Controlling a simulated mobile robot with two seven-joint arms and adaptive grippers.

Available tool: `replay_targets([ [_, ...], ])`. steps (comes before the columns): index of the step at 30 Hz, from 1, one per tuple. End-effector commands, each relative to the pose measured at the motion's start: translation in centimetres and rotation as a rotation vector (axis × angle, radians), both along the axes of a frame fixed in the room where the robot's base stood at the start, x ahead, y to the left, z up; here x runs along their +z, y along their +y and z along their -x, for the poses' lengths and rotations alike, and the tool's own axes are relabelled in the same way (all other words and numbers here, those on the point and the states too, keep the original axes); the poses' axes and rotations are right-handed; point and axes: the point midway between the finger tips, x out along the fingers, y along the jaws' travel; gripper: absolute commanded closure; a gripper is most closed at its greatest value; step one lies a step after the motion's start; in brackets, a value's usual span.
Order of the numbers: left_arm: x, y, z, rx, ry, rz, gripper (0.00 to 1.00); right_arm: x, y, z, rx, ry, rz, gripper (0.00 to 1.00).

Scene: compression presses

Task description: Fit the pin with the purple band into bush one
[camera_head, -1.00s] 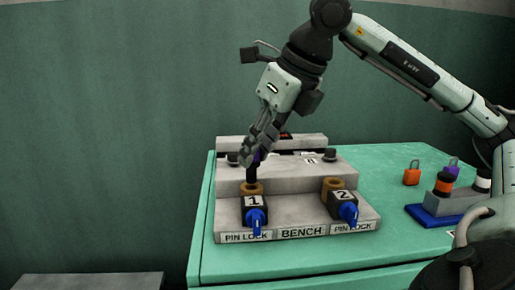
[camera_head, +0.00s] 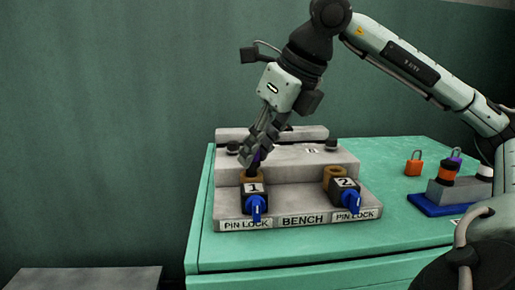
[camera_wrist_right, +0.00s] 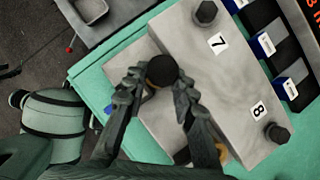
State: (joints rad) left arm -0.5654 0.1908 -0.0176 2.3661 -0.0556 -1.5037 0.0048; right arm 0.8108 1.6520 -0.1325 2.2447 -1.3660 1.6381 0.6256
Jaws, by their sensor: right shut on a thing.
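My right gripper (camera_head: 253,158) is shut on the pin with the purple band (camera_head: 258,155), directly over bush one (camera_head: 253,175), a brass ring behind the blue-handled pin lock marked 1 (camera_head: 255,200). The pin stands about upright and its lower end meets the bush's mouth; how deep it sits is hidden by the fingers and the lock. In the right wrist view the pin's dark round top (camera_wrist_right: 162,71) shows between the two fingertips (camera_wrist_right: 158,88). My left gripper is not in view.
Bush two (camera_head: 334,174) stands empty behind lock 2 (camera_head: 345,194) on the grey bench (camera_head: 302,207). Black knobs (camera_head: 331,145) stand on its upper step. At right are an orange padlock (camera_head: 413,167) and a blue-based stand (camera_head: 434,206). The green tabletop between is clear.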

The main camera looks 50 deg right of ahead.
Motion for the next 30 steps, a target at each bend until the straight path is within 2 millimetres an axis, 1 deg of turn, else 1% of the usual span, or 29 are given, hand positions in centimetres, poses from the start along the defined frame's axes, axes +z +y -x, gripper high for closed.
replay_targets([
  [21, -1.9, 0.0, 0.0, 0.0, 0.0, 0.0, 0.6, -1.9, 0.0, 0.0, 0.0, -0.001, 0.0, 1.0],
  [22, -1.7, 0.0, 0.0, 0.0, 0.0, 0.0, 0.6, -1.7, 0.0, 0.0, 0.0, -0.001, 0.0, 0.7],
  [27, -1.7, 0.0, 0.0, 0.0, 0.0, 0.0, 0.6, -1.7, 0.0, 0.0, 0.0, -0.001, 0.0, 0.5],
  [30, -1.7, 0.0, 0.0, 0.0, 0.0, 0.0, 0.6, -1.7, 0.0, 0.0, 0.0, -0.001, 0.0, 0.5],
])
